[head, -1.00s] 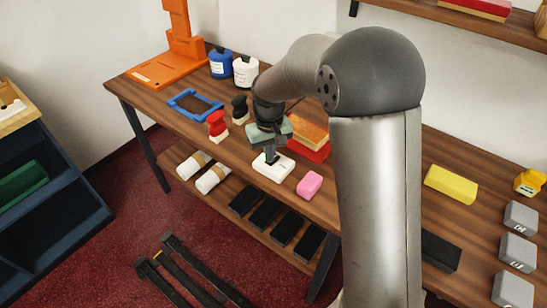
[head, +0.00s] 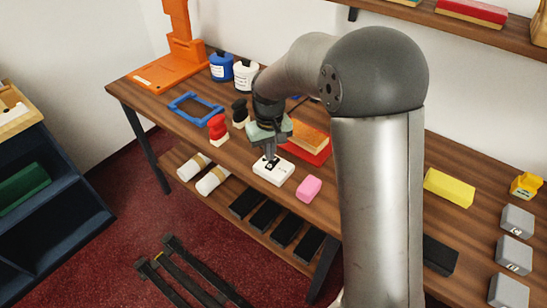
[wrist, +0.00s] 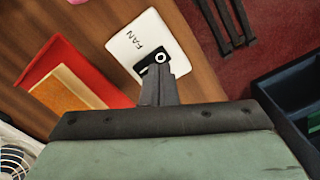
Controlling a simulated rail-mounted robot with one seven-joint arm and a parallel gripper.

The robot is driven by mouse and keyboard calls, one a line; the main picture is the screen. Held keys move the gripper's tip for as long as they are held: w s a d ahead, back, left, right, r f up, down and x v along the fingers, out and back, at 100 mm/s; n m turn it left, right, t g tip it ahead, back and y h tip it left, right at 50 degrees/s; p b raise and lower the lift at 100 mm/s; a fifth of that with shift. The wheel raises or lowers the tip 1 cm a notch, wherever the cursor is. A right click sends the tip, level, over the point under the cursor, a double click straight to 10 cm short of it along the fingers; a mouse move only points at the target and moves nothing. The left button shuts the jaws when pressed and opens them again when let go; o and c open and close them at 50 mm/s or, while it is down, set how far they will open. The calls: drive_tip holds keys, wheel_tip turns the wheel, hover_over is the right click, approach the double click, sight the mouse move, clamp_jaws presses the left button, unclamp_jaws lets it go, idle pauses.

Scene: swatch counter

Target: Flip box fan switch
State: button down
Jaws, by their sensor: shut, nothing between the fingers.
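The white switch box (head: 282,174) lies near the front edge of the wooden counter. In the wrist view the box (wrist: 134,42) reads "FAN" and has a black rocker switch (wrist: 148,67) with a white ring mark. My gripper (head: 270,158) points down at the switch end of the box. Its fingers (wrist: 160,88) are shut and empty, with the tips at or just above the rocker. They hide part of it, and I cannot tell if they touch. A white round fan grille (wrist: 14,160) shows at the lower left of the wrist view.
A red tray (head: 318,158) with an orange-tan block lies behind the box. A pink block (head: 308,189) is close on its right. Red (head: 217,127) and black (head: 239,112) handled stamps stand to the left. The counter's front edge is near.

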sight(270, 166)
wheel_tip(270, 166, up, 4)
drive_tip(key=shift+r+p, duration=0.1)
drive_tip(key=shift+p, duration=1.1)
drive_tip(key=s+d+r+m, duration=0.1)
drive_tip(key=s+d, duration=0.4)
drive_tip(key=s, duration=0.3)
drive_tip(key=s+d+r+m, duration=0.1)
drive_tip(key=s+d, duration=0.3)
drive_tip(key=s, duration=0.5)
drive_tip(key=s+d+r+m, duration=0.2)
drive_tip(key=s+d, duration=0.3)
drive_tip(key=s, duration=0.4)
drive_tip(key=shift+s+d+r+t, duration=0.25)
drive_tip(key=shift+d+r+t, duration=0.05)
drive_tip(key=shift+d, duration=0.05)
